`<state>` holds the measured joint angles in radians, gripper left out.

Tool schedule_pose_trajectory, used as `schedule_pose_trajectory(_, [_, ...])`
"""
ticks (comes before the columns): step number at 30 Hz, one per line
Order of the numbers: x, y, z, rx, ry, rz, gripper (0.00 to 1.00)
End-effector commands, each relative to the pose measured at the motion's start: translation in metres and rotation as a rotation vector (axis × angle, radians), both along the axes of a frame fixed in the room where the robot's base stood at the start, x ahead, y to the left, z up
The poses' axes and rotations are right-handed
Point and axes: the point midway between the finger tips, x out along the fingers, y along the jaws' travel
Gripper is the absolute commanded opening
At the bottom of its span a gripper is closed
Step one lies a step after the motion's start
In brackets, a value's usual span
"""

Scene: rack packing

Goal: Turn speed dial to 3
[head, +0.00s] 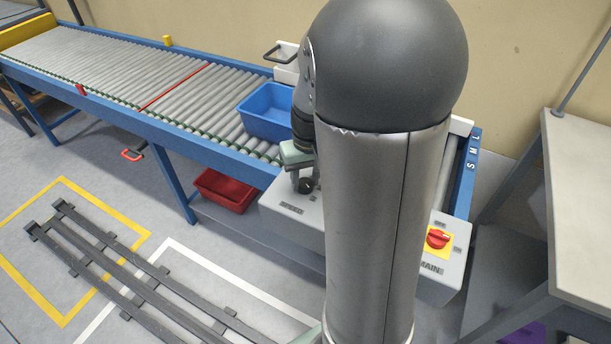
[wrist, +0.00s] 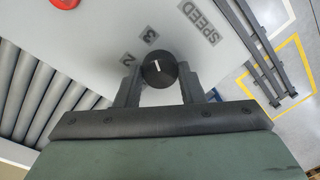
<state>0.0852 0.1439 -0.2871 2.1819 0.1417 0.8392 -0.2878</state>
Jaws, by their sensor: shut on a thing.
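The speed dial (wrist: 159,70) is a round black knob with a short white pointer mark. It sits on a light grey control box (head: 280,212), above the SPEED label (wrist: 200,23) in the head view. In the wrist view, number tags 2 (wrist: 126,59) and 3 (wrist: 150,39) lie near its rim. The pointer leans up and left, toward the side with these tags; its exact setting is hard to tell. My gripper (wrist: 158,80) has one finger on each side of the dial and is shut on it. In the head view, my gripper (head: 305,180) is partly hidden by my arm.
A red rotary switch (head: 438,239) on a yellow plate, marked MAIN, is at the box's right end. A blue bin (head: 267,112) stands on the roller conveyor (head: 110,75) behind. A red bin (head: 224,190) is below. A grey bench (head: 580,190) stands at right.

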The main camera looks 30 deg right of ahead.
Motion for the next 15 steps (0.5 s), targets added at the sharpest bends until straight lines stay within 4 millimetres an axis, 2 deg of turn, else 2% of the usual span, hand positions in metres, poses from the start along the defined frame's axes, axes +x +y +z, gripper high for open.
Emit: schedule_pose_trajectory(15, [0.0004, 0.0001, 0.0008, 0.001, -0.002, -0.037, 0.12])
